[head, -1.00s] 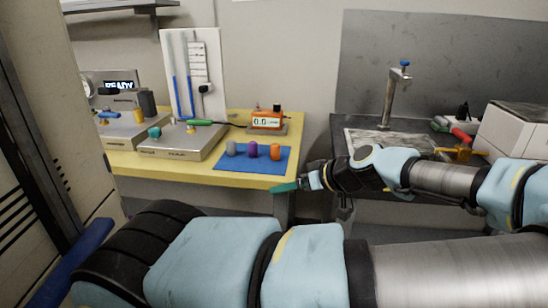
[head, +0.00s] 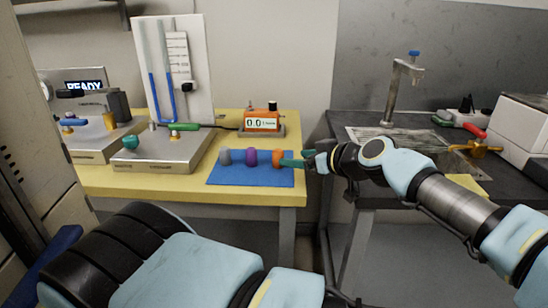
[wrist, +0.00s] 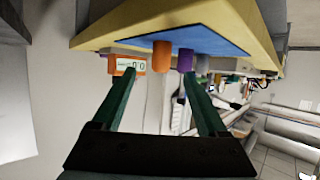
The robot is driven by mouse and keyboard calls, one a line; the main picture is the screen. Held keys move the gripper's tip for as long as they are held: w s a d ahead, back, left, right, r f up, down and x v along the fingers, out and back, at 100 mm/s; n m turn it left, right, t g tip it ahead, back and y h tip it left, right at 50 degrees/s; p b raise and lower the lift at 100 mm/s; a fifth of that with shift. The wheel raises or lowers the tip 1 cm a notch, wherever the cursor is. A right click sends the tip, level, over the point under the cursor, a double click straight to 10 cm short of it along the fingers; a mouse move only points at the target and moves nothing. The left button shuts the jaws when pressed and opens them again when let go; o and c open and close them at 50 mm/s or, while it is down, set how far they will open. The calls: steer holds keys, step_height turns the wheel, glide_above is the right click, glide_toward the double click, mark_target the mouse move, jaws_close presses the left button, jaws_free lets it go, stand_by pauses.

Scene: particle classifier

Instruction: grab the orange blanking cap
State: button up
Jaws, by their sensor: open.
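The orange blanking cap (head: 277,158) stands upright on the blue mat (head: 238,181), at the right end of a row with a purple cap (head: 251,157) and a grey cap (head: 225,157). My gripper (head: 291,161) is open, its green fingers at the right side of the orange cap. In the wrist view, which is upside down, the orange cap (wrist: 161,60) lies in the gap between the fingertips (wrist: 158,74), a little beyond them. The purple cap (wrist: 185,60) is close to the right fingertip. Whether the fingers touch the orange cap cannot be told.
An orange meter (head: 262,121) stands behind the mat. A metal box (head: 168,150) with knobs sits to the left on the yellow table (head: 190,189). A dark bench with a sink tap (head: 402,85) is on the right.

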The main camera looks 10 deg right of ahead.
mark_target(282, 157)
steer(key=p+x, duration=0.1)
steer(key=x, duration=0.7)
steer(key=shift+w+a, duration=0.1)
steer(key=shift+a, duration=0.1)
steer(key=shift+c, duration=0.3)
jaws_close()
